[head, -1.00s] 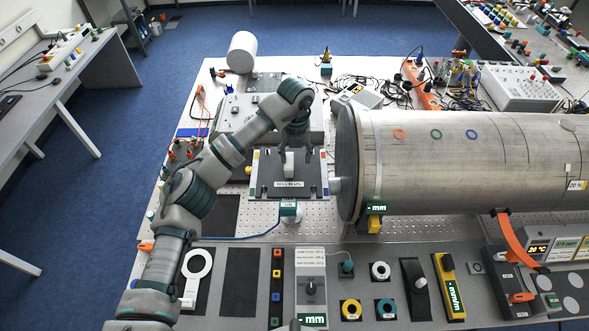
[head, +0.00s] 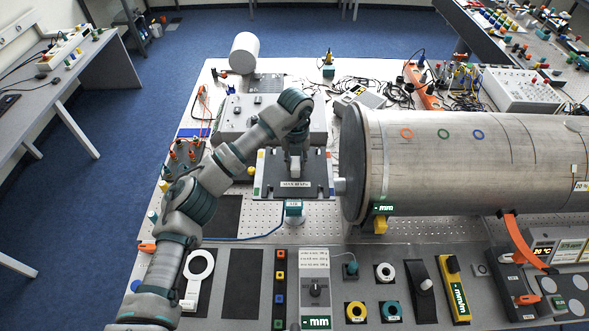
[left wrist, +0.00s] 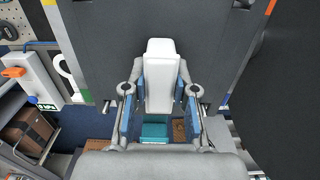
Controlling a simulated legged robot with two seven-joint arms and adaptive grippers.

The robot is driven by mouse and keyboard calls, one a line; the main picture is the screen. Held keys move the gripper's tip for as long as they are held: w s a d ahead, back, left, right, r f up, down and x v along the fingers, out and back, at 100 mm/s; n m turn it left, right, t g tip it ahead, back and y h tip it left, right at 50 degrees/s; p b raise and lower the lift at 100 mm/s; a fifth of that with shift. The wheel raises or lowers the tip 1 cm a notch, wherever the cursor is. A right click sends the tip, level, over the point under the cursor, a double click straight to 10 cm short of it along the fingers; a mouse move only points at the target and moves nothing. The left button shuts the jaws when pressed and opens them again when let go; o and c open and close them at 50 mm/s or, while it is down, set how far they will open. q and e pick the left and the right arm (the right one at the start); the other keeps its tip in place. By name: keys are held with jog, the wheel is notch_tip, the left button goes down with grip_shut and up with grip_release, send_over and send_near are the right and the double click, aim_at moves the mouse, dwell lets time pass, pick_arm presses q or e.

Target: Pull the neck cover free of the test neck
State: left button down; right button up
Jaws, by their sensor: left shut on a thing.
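My left gripper (head: 295,166) has come down over the dark plate in front of the grey box. In the left wrist view its fingers (left wrist: 160,95) are shut on the two sides of a white upright block (left wrist: 160,62). The block stands against the dark plate (left wrist: 110,50); its lower end is partly between the fingers. A short pale stub (head: 340,186), seemingly the test neck, sticks out of the left end of the big grey pipe (head: 450,165), right of the plate. I cannot tell whether the white block is the neck cover. My right gripper is not in view.
The pipe's round end flange (head: 353,165) stands close to the right of my left gripper. A small white and teal device (head: 293,210) sits in front of the plate. A control panel (head: 315,288) fills the front. The grey box (head: 250,115) stands behind.

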aim_at(295, 159)
pick_arm(q)
jog(key=shift+a+f, duration=0.2)
jog(key=shift+f, duration=0.05)
jog(key=shift+r, duration=0.3)
jog(key=shift+w+d+r+p, duration=0.1)
jog(key=shift+w+r+p, duration=0.05)
jog(key=shift+r+p, duration=0.8)
jog(key=shift+r, duration=1.45)
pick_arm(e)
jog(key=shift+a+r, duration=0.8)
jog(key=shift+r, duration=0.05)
pick_arm(q)
jog(key=shift+r, duration=1)
notch_tip(295, 159, up, 6)
